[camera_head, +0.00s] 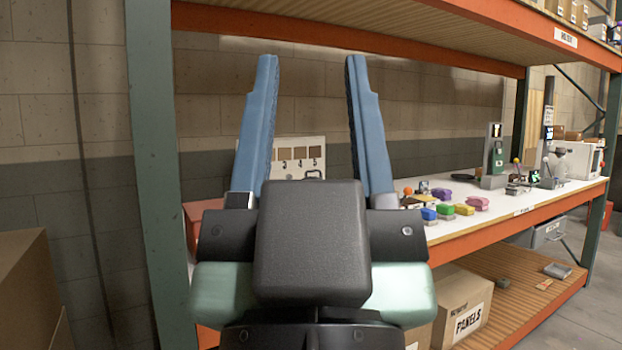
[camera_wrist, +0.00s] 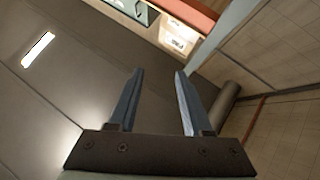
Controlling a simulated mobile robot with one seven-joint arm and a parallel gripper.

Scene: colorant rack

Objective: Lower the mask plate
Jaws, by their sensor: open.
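My gripper (camera_head: 311,60) is open and empty, its two blue fingers wide apart and pointing up in the head view. It also shows open in the wrist view (camera_wrist: 159,72), with nothing between the fingers. Behind the fingers in the head view, a pale panel (camera_head: 318,145) with brown swatches numbered 3, 4 and 5 stands at the left of the shelf. My gripper hides much of this panel. A dark handle-like outline shows low on it. I cannot tell which part is the mask plate. The wrist view does not show the panel.
A white worktop (camera_head: 490,205) carries several coloured blocks, an orange knob (camera_head: 407,191) and grey upright devices (camera_head: 494,157). An orange beam (camera_head: 350,40) crosses above, and a green post (camera_head: 158,180) stands at left. A cardboard box (camera_head: 463,300) sits on the lower shelf.

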